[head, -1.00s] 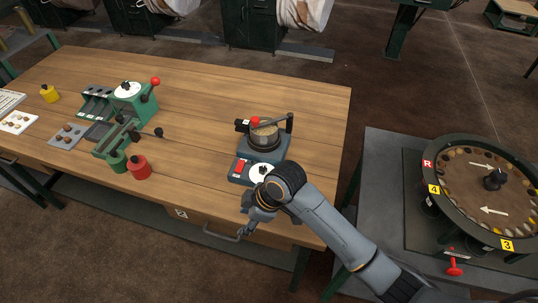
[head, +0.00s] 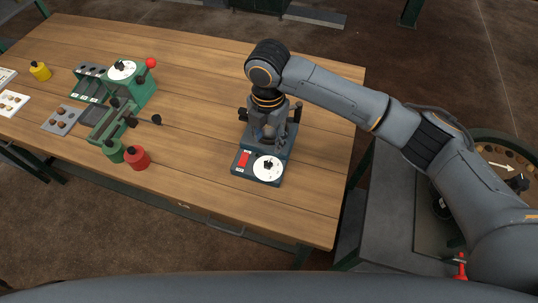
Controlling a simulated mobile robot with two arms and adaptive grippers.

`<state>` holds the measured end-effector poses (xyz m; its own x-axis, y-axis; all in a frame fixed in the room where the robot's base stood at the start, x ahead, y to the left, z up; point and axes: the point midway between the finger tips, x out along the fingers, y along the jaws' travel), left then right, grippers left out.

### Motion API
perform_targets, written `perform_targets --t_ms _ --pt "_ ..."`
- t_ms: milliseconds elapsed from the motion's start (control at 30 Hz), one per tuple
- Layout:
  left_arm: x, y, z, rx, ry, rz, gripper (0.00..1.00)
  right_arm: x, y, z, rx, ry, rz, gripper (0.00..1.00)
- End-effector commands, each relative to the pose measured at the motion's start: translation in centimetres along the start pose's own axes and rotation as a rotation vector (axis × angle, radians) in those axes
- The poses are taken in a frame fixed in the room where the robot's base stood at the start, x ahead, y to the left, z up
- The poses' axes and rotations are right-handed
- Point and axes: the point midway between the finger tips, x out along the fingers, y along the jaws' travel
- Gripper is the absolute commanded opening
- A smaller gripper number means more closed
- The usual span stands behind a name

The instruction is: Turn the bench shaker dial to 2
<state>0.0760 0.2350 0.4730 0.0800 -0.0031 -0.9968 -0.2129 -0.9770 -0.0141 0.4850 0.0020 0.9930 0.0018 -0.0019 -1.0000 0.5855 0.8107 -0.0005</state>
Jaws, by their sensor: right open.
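The bench shaker (head: 243,174) stands near the right end of the wooden bench. On its front base are a red switch (head: 244,159) and a white round dial (head: 261,174) with a small black knob (head: 268,164). The dial's markings are too small to read. My right gripper (head: 266,139) points down over the shaker, just behind the dial in the picture. It is open and appears apart from the knob. It hides most of the shaker's round pot and clamp arm. My left gripper is not in view.
A green machine (head: 146,92) with another white dial (head: 122,70) and a red-knobbed lever stands left on the bench. The bench between green machine and shaker is clear. A round sorting table is at the right.

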Motion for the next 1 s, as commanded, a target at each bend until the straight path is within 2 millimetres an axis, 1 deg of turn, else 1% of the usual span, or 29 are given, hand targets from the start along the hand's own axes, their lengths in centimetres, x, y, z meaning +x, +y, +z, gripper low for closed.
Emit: perform_targets --t_ms 33,100,200,267,400,500,600,700,933,967,1000 --pt "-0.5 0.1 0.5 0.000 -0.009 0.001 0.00 1.0 -0.1 0.0 0.002 0.003 -0.005 0.46" --pt "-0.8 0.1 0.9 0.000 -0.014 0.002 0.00 2.6 -0.1 -0.1 0.003 0.003 -0.005 0.46" --pt "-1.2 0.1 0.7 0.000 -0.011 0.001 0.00 4.8 -0.1 -0.1 0.003 0.003 -0.004 0.46" --pt "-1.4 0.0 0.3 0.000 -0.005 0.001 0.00 6.0 -0.1 0.0 0.004 0.001 -0.003 0.46" --pt "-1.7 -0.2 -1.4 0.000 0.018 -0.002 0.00 8.4 -0.1 0.0 0.003 0.001 -0.002 0.46" --pt "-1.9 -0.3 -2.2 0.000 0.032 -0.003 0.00 9.6 0.0 0.0 0.004 0.001 0.000 0.46" --pt "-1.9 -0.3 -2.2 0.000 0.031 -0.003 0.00 10.3 0.0 0.0 0.003 0.000 0.000 0.46" --pt "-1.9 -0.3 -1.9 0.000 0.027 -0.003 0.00 10.7 0.0 0.0 0.002 0.000 0.002 0.46" --pt "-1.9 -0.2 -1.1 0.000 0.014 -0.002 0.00 10.7 0.1 0.0 0.002 0.000 0.002 0.46" --pt "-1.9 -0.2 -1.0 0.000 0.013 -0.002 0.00 10.7 0.1 0.0 0.003 0.000 0.002 0.42" --pt "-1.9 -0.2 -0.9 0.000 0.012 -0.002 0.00 10.7 0.1 0.0 0.003 0.000 0.002 0.34"
